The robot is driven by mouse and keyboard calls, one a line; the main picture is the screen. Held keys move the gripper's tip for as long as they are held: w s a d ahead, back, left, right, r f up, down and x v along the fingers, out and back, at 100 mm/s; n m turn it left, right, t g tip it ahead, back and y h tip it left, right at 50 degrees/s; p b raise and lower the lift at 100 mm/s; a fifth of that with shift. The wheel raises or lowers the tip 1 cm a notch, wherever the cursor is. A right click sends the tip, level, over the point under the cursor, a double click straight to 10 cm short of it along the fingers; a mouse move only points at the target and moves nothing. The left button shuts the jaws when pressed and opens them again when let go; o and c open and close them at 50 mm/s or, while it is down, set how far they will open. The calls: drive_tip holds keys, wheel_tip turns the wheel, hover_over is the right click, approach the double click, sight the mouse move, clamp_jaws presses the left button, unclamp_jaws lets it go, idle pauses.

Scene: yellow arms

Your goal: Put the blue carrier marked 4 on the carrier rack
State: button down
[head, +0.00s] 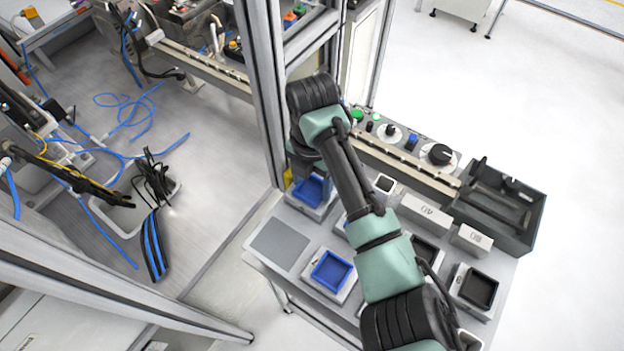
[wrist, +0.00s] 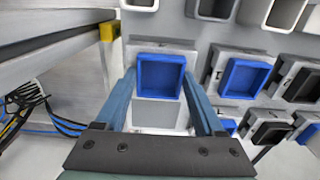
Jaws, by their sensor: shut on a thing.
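A blue square open-topped carrier (wrist: 161,77) sits between the two fingers of my gripper (wrist: 159,84) in the wrist view. The fingers are shut on its left and right sides. In the head view this carrier (head: 312,190) is at the far left corner of the table, by the metal post. My gripper is mostly hidden there behind my arm. A pale grey block is close around and under the carrier; I cannot tell whether they touch. No number 4 is readable. I cannot tell which thing is the carrier rack.
Another blue carrier (head: 332,270) stands on a pale block near the table's front. Black carriers (head: 478,289) stand at the right. A flat dark grey square (head: 279,246) lies clear at the left. A metal post (head: 262,90) rises beside the table. A dark open tray (head: 500,207) is at the right.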

drive_tip(key=shift+f, duration=0.45)
unclamp_jaws()
idle(0.4)
drive_tip(key=shift+r+p, duration=2.9)
drive_tip(key=shift+r, duration=0.65)
drive_tip(key=shift+f, duration=0.1)
